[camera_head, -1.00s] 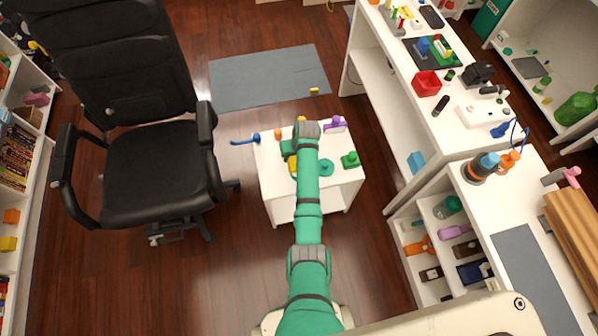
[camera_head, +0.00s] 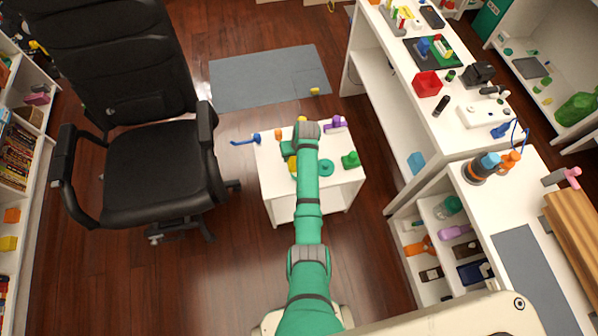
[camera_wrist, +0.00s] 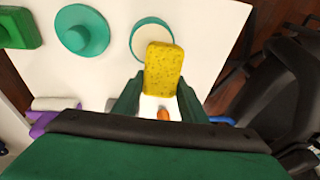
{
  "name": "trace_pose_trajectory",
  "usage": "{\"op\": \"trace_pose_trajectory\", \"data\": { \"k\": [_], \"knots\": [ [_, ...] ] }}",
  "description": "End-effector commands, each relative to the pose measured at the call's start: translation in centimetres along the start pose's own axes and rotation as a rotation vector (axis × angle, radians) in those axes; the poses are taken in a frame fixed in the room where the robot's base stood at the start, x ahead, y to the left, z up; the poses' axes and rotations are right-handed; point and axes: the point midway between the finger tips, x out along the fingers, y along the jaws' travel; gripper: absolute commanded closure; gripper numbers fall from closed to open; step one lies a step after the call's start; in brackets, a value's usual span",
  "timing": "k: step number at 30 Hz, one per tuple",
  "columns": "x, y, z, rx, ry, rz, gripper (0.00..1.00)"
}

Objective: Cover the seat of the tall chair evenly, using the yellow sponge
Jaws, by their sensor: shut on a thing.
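The yellow sponge (camera_wrist: 163,68) is held between the fingers of my gripper (camera_wrist: 157,95) in the wrist view, above the white table top. In the head view a bit of yellow sponge (camera_head: 292,163) shows beside my arm, which hides most of the gripper. The black chair with a high back stands at the left in the head view; its seat (camera_head: 158,172) is bare. Part of the chair (camera_wrist: 285,85) also shows at the right of the wrist view. The gripper is over the small table, apart from the chair.
The small white table (camera_head: 338,188) bears a green block (camera_head: 350,160), a teal hat-like piece (camera_head: 326,168), a purple item (camera_head: 335,125) and an orange one (camera_head: 278,134). A blue item (camera_head: 246,139) juts over its left edge. Chair armrests (camera_head: 206,121) flank the seat. Desks stand at right.

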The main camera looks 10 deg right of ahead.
Motion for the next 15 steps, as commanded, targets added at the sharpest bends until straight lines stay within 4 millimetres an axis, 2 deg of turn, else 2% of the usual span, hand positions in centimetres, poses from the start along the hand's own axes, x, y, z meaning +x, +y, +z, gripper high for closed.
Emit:
{"op": "trace_pose_trajectory", "data": {
  "k": [6, 15],
  "knots": [
    [-0.1, -0.1, 0.0, 0.0, -0.001, 0.0, 0.84],
    [-2.1, -0.3, -0.5, 0.001, -0.001, 0.0, 0.84]
  ]
}}
